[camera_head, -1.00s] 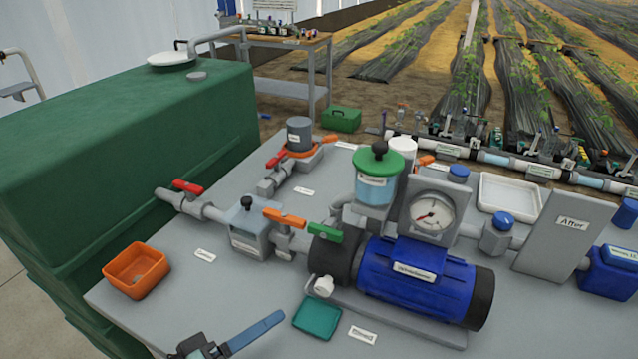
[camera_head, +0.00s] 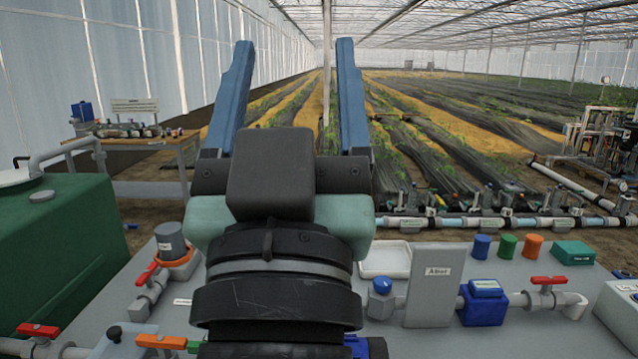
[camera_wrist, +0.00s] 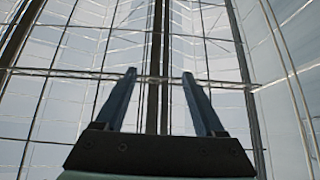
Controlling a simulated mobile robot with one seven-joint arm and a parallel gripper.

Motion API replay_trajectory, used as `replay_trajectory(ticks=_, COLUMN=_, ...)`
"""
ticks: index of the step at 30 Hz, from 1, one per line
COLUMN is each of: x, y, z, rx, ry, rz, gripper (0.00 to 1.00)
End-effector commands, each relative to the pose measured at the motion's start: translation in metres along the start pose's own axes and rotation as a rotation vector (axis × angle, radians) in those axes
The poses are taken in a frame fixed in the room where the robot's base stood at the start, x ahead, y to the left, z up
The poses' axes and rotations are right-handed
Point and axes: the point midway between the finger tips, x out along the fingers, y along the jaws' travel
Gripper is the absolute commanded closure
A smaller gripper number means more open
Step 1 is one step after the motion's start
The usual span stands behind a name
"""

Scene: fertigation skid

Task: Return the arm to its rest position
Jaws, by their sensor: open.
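My gripper (camera_head: 294,100) stands upright in the middle of the head view, its two blue fingers spread wide apart with nothing between them. My dark wrist and arm fill the picture below it and hide the middle of the grey skid top. In the wrist view my gripper (camera_wrist: 158,90) is also open and empty, with the greenhouse roof and wall frame beyond it. It touches nothing that I can see.
The skid top (camera_head: 590,342) lies below, with a red-handled valve (camera_head: 548,282), a panel marked After (camera_head: 432,285), a white tray (camera_head: 385,260) and a grey cup (camera_head: 172,242). A green tank (camera_head: 60,250) is at the left. Air around the fingers is clear.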

Motion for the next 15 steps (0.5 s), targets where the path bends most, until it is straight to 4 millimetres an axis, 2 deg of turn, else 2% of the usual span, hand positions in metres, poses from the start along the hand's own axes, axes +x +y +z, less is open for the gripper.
replay_trajectory(ticks=1, x=-0.006, y=0.017, z=-0.04, rx=0.011, ry=0.108, rz=0.011, gripper=0.29)
replay_trajectory(ticks=2, x=-0.011, y=0.025, z=-0.06, rx=0.019, ry=0.168, rz=0.012, gripper=0.29)
replay_trajectory(ticks=3, x=0.007, y=0.022, z=-0.078, rx=0.023, ry=0.159, rz=0.004, gripper=0.29)
replay_trajectory(ticks=9, x=0.048, y=0.021, z=-0.124, rx=0.023, ry=0.146, rz=0.003, gripper=0.29)
replay_trajectory(ticks=15, x=0.072, y=0.021, z=-0.151, rx=0.024, ry=0.142, rz=0.002, gripper=0.29)
